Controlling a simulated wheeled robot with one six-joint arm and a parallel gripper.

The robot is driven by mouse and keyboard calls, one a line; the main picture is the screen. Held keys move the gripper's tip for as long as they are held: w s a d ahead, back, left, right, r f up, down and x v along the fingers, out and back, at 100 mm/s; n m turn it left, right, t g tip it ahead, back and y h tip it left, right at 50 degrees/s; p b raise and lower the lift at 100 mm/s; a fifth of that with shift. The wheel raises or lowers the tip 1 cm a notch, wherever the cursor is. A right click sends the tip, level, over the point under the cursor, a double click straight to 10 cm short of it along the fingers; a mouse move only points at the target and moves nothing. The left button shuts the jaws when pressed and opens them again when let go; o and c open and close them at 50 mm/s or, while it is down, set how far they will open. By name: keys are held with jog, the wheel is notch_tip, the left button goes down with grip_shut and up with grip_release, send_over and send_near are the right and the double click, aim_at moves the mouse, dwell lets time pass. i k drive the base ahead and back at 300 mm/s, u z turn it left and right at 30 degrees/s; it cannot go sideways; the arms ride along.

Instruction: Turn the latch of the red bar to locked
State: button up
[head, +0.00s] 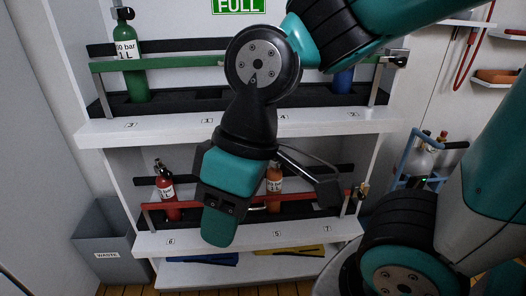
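The red bar (298,198) runs across the front of the lower shelf, partly hidden behind my gripper. Its latch (362,189) is a small brass and dark part at the bar's right end, by the right post. The latch is too small to tell whether it is locked. My gripper (218,232) points down in front of the lower shelf, left of the latch and apart from it. Its fingers are seen from behind, so I cannot tell whether they are open or shut. A dark bracket on my wrist reaches toward the bar's right part.
A red cylinder (166,191) and an orange cylinder (274,180) stand behind the red bar. The upper shelf (160,128) holds a green bar (170,63) and a green cylinder (130,50). A grey waste bin (106,238) stands left. A blue cart (407,160) stands right.

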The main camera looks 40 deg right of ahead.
aim_at(361, 196)
jog(key=z, duration=1.75)
